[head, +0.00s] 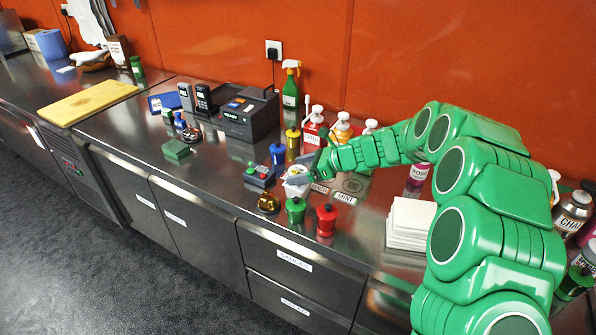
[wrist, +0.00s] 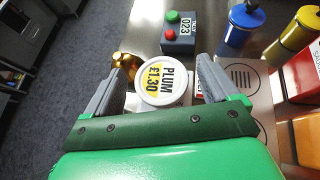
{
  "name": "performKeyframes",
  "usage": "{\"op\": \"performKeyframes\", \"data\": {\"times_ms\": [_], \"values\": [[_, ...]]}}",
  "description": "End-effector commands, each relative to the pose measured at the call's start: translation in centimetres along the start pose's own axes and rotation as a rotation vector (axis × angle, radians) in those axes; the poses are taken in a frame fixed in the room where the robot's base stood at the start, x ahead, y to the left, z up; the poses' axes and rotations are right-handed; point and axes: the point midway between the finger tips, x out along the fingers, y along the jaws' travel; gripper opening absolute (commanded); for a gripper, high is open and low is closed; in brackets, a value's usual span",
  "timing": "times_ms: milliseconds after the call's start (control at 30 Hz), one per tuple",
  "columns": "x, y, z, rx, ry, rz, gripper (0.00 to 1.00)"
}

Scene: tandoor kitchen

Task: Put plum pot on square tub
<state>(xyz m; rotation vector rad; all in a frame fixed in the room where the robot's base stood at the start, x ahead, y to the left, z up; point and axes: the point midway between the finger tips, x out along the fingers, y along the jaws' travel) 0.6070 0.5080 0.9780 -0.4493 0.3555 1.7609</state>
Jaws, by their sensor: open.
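The plum pot (wrist: 163,84) has a round white lid reading "PLUM £1.30". In the head view the white pot (head: 296,190) shows partly behind my gripper, near the counter's front. My gripper (wrist: 164,64) is open, with one grey finger on each side of the pot's lid; I cannot tell whether they touch it. In the head view my gripper (head: 300,178) is over the pot. A low green square box (head: 176,150) lies on the counter to the left, apart from the gripper; it may be the square tub, but no label is readable.
A red canister (head: 326,220), a green canister (head: 295,210) and a brass object (head: 268,203) stand close in front. A button box (head: 259,175) is just left, and a printer (head: 249,114) behind. White napkins (head: 410,222) lie right.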

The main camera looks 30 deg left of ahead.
Motion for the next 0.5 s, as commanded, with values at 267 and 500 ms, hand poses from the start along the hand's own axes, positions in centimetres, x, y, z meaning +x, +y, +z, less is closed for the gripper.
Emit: {"op": "performKeyframes", "data": {"times_ms": [267,500], "values": [[-5.0,-0.1,0.0,0.001,0.0,-0.006,0.88],[-8.9,0.0,-0.1,0.001,0.0,-0.002,0.88]]}}
